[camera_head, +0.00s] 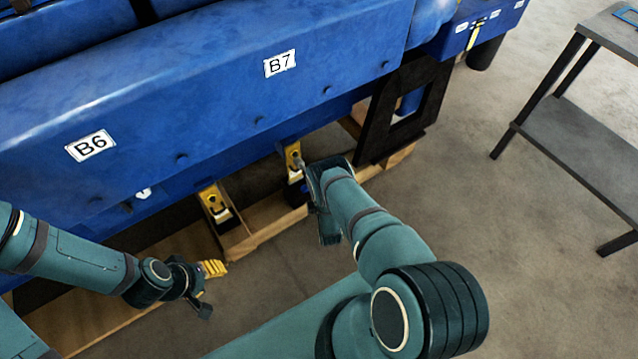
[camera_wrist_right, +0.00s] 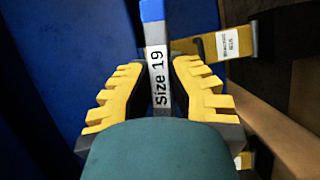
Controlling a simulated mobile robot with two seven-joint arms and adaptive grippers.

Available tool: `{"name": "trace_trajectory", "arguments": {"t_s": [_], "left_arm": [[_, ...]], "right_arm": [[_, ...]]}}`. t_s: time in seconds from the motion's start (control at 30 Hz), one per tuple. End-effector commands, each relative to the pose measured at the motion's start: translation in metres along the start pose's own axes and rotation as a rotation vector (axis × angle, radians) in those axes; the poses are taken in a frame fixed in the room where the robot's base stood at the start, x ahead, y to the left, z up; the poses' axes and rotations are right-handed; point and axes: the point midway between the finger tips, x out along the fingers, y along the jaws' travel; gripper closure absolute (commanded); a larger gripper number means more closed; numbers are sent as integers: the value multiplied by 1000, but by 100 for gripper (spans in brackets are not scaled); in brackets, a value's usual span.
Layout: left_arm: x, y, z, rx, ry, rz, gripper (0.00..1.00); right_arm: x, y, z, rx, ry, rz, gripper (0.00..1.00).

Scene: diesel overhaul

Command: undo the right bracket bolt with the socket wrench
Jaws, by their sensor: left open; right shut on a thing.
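The right yellow bracket (camera_head: 292,153) stands under the blue engine side near label B7. A second yellow bracket (camera_head: 212,201) is to its left. My right gripper (camera_wrist_right: 158,78) is shut on the socket wrench (camera_wrist_right: 157,65), a grey bar marked "Size 19" with a blue end pointing up in the right wrist view. In the head view its hand is right beside the right bracket, its fingers mostly hidden by the wrist. A yellow bracket with a white label (camera_wrist_right: 228,42) is right of the wrench. The bolt and its contact with the wrench cannot be made out. My left gripper (camera_head: 208,287) is open and empty, low at left.
The blue engine (camera_head: 200,90) fills the upper left, above a wooden pallet (camera_head: 262,231) near the brackets. A dark support frame (camera_head: 412,110) stands just right of the right bracket. A grey table (camera_head: 585,140) is at far right, with clear floor between.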

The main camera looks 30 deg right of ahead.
Motion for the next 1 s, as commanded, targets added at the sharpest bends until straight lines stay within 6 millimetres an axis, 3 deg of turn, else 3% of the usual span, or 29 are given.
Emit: {"name": "trace_trajectory", "arguments": {"t_s": [0.43,1.0], "left_arm": [[-14,5,-2,0,0,0,53],[-16,6,-2,0,0,0,53]], "right_arm": [[1,3,1,372,0,-160,100],[2,1,2,821,2,-355,100]]}}
